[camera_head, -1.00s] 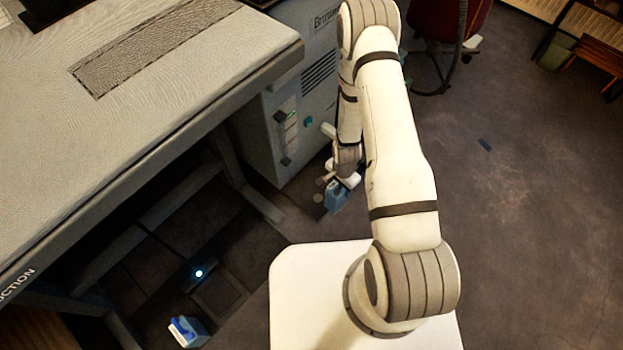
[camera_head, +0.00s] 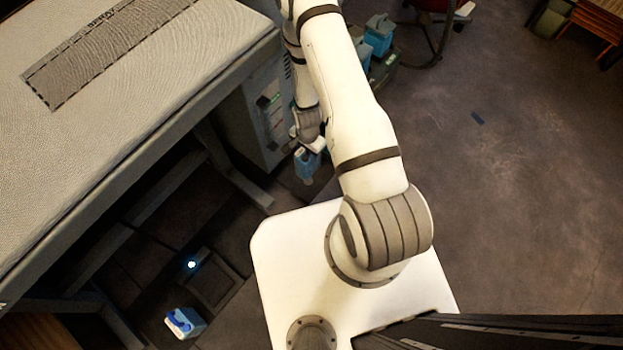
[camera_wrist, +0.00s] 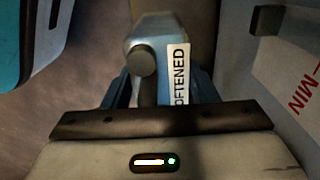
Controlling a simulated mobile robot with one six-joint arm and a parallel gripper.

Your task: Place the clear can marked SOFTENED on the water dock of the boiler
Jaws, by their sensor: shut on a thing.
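The clear bluish can marked SOFTENED (camera_wrist: 205,88) is held in my gripper, its label facing the wrist camera. In the head view the can (camera_head: 304,168) hangs below my gripper (camera_head: 309,146), in front of the boiler. My gripper (camera_wrist: 165,95) is shut on the can in the wrist view. The boiler (camera_head: 262,125) is the grey cabinet at the table's end, with a greenish gauge on its front. A pale panel (camera_wrist: 285,75) with a red MIN mark is right of the can in the wrist view. I cannot make out the water dock.
Blue cans (camera_head: 378,36) stand in a dark crate (camera_head: 382,75) behind my arm. Another blue can (camera_head: 185,323) is on the floor at lower left, near a dark plate (camera_head: 215,283) with a glowing light. The table (camera_head: 130,110) fills the left; open floor lies right.

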